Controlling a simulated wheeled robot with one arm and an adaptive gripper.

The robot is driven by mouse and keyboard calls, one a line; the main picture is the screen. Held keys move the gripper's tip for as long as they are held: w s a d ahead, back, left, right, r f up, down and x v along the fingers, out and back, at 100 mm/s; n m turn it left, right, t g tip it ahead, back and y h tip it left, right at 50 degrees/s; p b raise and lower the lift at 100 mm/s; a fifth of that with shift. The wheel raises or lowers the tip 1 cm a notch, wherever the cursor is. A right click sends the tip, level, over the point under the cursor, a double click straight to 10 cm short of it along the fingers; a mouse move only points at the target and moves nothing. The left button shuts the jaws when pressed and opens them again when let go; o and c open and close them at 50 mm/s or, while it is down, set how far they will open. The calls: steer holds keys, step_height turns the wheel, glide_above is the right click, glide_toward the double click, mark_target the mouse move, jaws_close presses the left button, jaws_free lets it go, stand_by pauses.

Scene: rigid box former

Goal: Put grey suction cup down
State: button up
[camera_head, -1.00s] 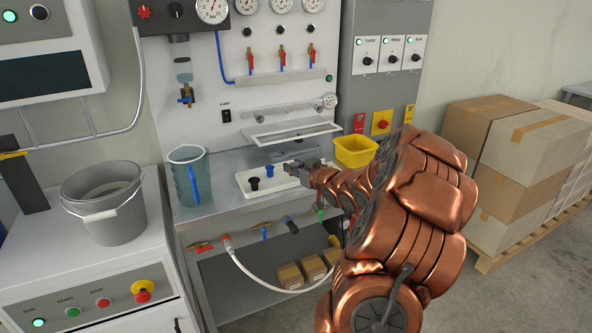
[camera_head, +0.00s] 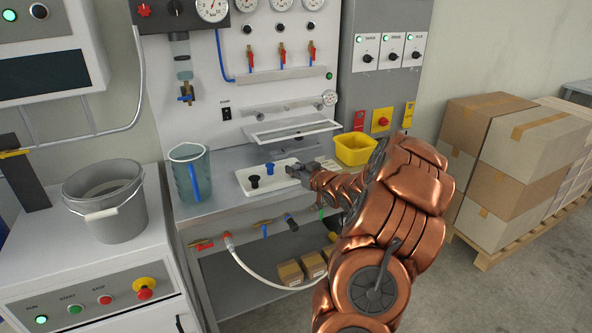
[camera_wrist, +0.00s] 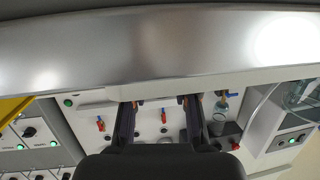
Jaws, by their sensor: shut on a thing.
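A white tray (camera_head: 246,188) lies on the steel bench. A black suction cup (camera_head: 254,182) and a blue suction cup (camera_head: 269,169) stand in its left and middle part. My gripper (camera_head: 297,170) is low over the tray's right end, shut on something. In the head view I cannot tell the grey suction cup apart from the grey gripper. In the wrist view my gripper (camera_wrist: 158,104) shows two dark fingers, with the held thing not clearly visible between them.
A clear jug (camera_head: 183,178) with a blue handle stands left of the tray. A yellow bin (camera_head: 355,150) is close behind my gripper on the right. A white frame (camera_head: 290,130) juts from the panel above the tray. Hoses and valves line the bench front.

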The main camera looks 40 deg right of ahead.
steer(key=shift+f, duration=0.1)
steer(key=o, duration=0.5)
steer(key=shift+c, duration=0.2)
steer(key=v, duration=1.2)
steer(key=shift+b, duration=0.35)
steer(key=shift+w+a, duration=0.1)
